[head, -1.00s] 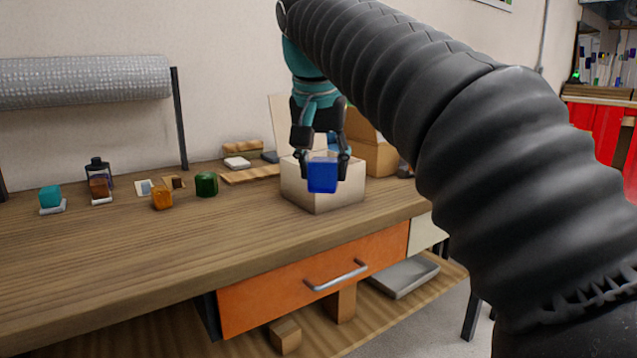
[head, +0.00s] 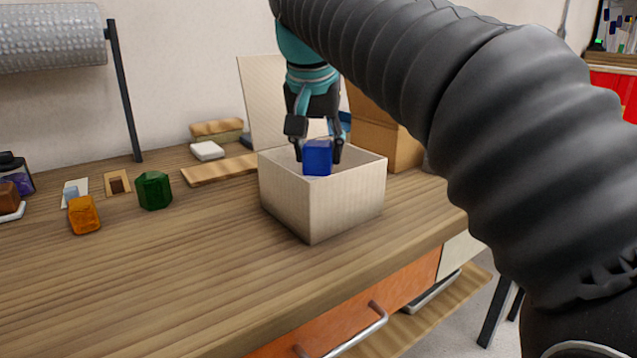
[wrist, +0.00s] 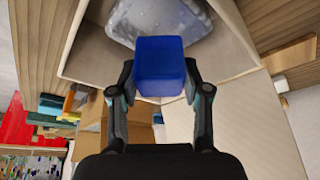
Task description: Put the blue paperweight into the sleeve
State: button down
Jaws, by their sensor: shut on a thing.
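The blue paperweight (head: 318,158), a glossy dark-blue block, is held between the fingertips of my gripper (head: 318,150). My gripper points down and is shut on the block, which also shows in the wrist view (wrist: 160,68). The block is over the open top of a pale box (head: 322,205) and appears near rim height; its exact height is hard to tell. In the wrist view, a grey, bubbly padded piece (wrist: 190,22), which looks like the sleeve, lies inside the box beyond the block, partly hidden by it. The sleeve's opening cannot be made out.
The box's raised lid (head: 262,100) stands behind it, with a brown carton (head: 395,140) at right. A green piece (head: 154,190) and an orange piece (head: 84,214) stand on the bench at left. The bench front left of the box is clear.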

aim_at(318, 172)
jog(key=shift+f+b, duration=0.45)
jog(key=shift+f, duration=1.95)
jog(key=shift+f, duration=0.4)
jog(key=c, duration=0.5)
grip_release()
jog(key=shift+c, duration=0.2)
jog(key=shift+r, duration=0.1)
jog(key=shift+s+r, duration=0.15)
jog(key=shift+r, duration=0.5)
jog(key=p+v, duration=0.2)
jog(key=v, duration=0.9)
jog(key=shift+r, duration=0.15)
jog(key=shift+s+a, duration=0.1)
